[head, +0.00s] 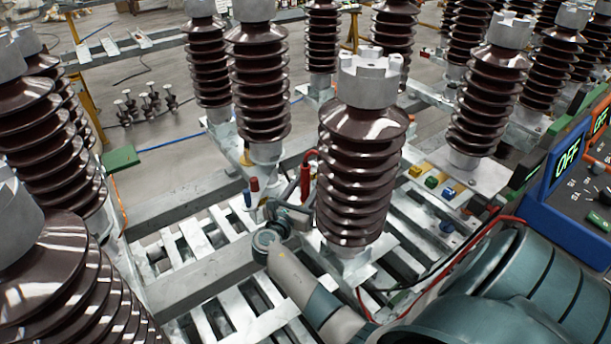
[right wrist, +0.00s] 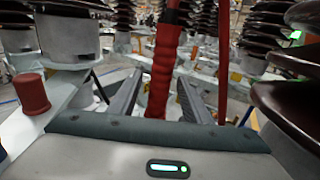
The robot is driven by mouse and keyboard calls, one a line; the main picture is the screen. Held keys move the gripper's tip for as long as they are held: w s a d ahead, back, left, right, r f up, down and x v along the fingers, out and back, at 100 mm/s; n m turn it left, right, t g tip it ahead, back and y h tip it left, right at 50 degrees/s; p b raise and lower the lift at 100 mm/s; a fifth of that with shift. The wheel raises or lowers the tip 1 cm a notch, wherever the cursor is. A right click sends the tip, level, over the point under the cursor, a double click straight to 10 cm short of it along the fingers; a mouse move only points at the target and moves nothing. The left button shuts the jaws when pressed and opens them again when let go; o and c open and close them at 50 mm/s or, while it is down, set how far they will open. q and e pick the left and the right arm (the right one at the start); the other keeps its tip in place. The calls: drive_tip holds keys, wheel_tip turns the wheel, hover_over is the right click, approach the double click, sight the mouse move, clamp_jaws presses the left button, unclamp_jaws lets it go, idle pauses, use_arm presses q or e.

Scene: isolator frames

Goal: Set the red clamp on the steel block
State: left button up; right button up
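The red clamp (head: 306,182) stands upright just left of the central brown insulator in the head view, with a red cable at its top. In the right wrist view the red clamp (right wrist: 162,75) rises between the two fingers, with a gap visible on each side. My right gripper (head: 287,213) is low beside it, its fingers partly hidden in the head view; in the right wrist view its fingers (right wrist: 160,98) are apart. I cannot tell for sure which grey metal piece is the steel block. My left gripper is not in view.
Brown ribbed insulators (head: 358,150) crowd the slatted metal frame. A small red-topped peg (head: 254,186) and a blue one (head: 247,198) stand left of the clamp. Small coloured blocks (head: 431,181) lie to the right. A blue control box (head: 566,165) reads OFF at the right edge.

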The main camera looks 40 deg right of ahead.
use_arm(q)
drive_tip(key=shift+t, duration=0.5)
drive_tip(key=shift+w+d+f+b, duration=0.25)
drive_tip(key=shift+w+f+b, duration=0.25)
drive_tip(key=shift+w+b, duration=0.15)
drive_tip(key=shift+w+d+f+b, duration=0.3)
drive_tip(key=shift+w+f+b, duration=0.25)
drive_tip(key=shift+b, duration=0.15)
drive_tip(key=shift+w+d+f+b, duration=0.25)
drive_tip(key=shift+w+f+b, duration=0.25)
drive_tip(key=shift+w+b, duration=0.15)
use_arm(e)
drive_tip(key=v, duration=1.7)
drive_tip(key=shift+a, duration=0.25)
